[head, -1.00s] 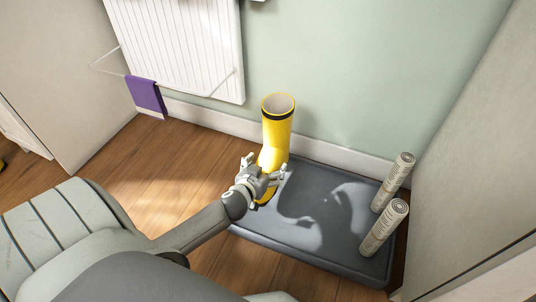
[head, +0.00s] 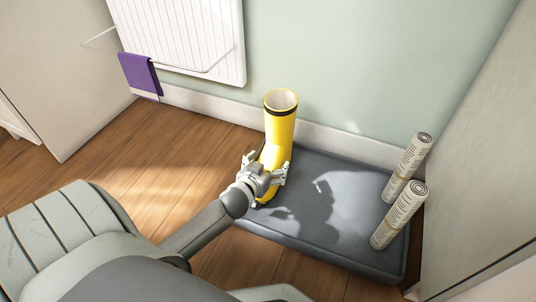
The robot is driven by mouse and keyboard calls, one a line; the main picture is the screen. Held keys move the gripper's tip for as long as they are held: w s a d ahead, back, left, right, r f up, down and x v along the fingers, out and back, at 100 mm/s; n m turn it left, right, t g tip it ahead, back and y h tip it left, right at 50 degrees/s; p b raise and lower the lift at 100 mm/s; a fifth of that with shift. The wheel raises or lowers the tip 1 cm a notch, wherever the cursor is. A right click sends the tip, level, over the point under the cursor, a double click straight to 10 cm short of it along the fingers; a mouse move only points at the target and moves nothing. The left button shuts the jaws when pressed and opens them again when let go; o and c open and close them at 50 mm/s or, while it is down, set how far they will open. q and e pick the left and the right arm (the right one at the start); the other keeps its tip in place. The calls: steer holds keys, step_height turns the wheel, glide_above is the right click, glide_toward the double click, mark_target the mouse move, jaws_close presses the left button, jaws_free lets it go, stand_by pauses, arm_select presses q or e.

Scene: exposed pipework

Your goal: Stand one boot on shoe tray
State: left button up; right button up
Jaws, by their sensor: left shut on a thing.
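A yellow boot (head: 280,130) with a dark band below its rim stands upright over the left end of the dark grey shoe tray (head: 340,240). My left gripper (head: 267,172) is shut on the boot around its lower foot part. The boot's sole is partly hidden by the gripper, so I cannot tell whether it touches the tray. My right gripper is not in view.
Two rolled newspapers (head: 408,168) (head: 399,215) stand at the tray's right end. The tray's middle is clear. A white radiator (head: 185,35) with a purple cloth (head: 140,74) hangs on the wall behind. A pale panel (head: 480,160) rises at the right.

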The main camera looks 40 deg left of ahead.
arm_select(q)
steer(key=shift+f, duration=0.45)
stand_by(0.6)
steer(key=o, duration=1.4)
steer(key=shift+c, duration=0.2)
